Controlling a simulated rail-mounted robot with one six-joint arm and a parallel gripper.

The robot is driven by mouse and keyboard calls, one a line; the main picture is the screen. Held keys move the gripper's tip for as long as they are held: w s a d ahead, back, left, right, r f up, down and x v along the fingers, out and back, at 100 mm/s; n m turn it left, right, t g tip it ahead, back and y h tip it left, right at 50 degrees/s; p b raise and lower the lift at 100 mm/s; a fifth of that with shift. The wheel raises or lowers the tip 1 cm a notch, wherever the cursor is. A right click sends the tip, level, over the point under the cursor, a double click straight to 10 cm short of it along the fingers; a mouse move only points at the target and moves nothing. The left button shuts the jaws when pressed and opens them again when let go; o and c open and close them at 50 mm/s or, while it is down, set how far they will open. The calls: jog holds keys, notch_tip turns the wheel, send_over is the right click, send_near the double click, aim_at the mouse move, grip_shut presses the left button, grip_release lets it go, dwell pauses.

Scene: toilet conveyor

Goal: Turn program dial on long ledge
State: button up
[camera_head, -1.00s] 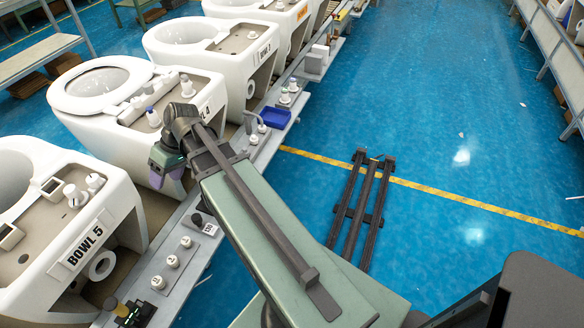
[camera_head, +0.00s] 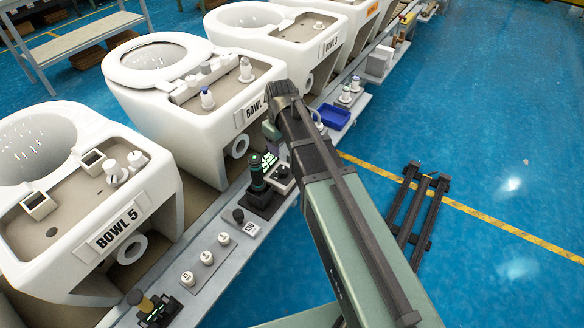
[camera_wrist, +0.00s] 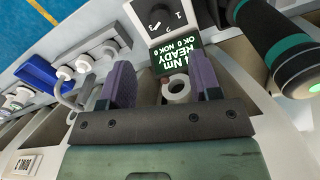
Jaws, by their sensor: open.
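The program dial (camera_wrist: 160,27) is a small dark knob on a light box with numbers around it. It shows at the top of the wrist view, beyond my fingertips. A lit screen (camera_wrist: 172,58) beside it reads "4 Nm READY OK 0 NOK 0". In the head view the screen (camera_head: 269,161) and box stand on the long ledge (camera_head: 190,268), partly behind my arm. My gripper (camera_wrist: 163,82) is open, its two purple fingers apart with nothing held. It is mostly hidden in the head view.
A black and green power tool (camera_wrist: 285,55) stands right of the screen; it also shows upright in the head view (camera_head: 257,172). A blue tray (camera_head: 334,116) lies farther along. Toilet bowls (camera_head: 100,215) stand left; open floor lies right.

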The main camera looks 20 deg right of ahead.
aim_at(283, 170)
notch_tip(283, 170, down, 11)
jog(key=b, duration=1)
jog(key=shift+b, duration=0.35)
jog(key=shift+r, duration=0.1)
jog(key=c, duration=0.9)
jog(key=shift+n, duration=0.4)
jog(key=n, duration=1.1)
